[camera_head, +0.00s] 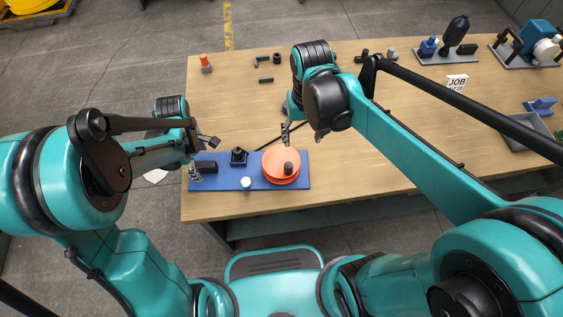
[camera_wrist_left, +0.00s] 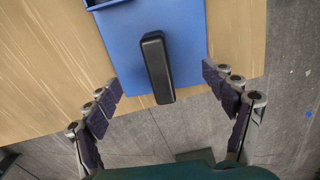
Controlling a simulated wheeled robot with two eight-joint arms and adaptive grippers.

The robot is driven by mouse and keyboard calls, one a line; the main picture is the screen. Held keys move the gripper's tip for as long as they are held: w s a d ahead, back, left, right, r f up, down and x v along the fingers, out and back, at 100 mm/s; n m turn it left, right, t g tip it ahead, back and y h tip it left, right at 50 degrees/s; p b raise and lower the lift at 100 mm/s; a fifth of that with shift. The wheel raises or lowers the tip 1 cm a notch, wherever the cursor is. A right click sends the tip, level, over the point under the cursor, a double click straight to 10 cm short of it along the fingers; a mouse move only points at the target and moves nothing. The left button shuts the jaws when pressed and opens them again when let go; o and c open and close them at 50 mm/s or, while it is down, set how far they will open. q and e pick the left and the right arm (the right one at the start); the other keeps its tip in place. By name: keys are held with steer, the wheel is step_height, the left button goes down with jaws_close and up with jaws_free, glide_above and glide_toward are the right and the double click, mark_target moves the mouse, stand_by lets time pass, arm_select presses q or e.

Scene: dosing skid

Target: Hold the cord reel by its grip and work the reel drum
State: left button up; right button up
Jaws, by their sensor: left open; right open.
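The cord reel is a blue base plate (camera_head: 225,184) with an orange drum (camera_head: 279,165) at its right end, lying near the table's front left edge. A dark knob (camera_head: 288,168) stands on the drum. The black grip (camera_head: 206,167) is at the plate's left end; in the left wrist view the grip (camera_wrist_left: 157,68) lies between and ahead of the fingers. My left gripper (camera_head: 203,155) is open at the grip, apart from it; its open fingers (camera_wrist_left: 170,100) also show in the wrist view. My right gripper (camera_head: 301,133) is open above and behind the drum, touching nothing.
A black block (camera_head: 239,156) and a white knob (camera_head: 246,183) are on the plate. A dark cord (camera_head: 268,143) runs behind it. An orange-topped item (camera_head: 205,62) and small dark parts (camera_head: 265,79) lie farther back. A grey tray (camera_head: 527,133) is at the right.

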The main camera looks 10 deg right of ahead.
arm_select(q)
steer(key=shift+r+p, duration=1)
steer(key=shift+r, duration=0.4)
arm_select(e)
step_height(320, 180, up, 2)
steer(key=shift+r, duration=0.1)
arm_select(q)
steer(key=shift+r, duration=0.1)
steer(key=s+r+m+t, duration=0.7)
steer(key=s+r+m, duration=0.3)
steer(key=r+m, duration=0.4)
steer(key=m, duration=0.2)
steer(key=shift+d+r+m, duration=0.25)
steer(key=shift+r+m, duration=0.05)
arm_select(e)
steer(key=s+d+r+t, duration=0.1)
steer(key=s+d+t, duration=0.4)
steer(key=t, duration=0.2)
steer(key=shift+s+d, duration=0.15)
steer(key=shift+d, duration=0.25)
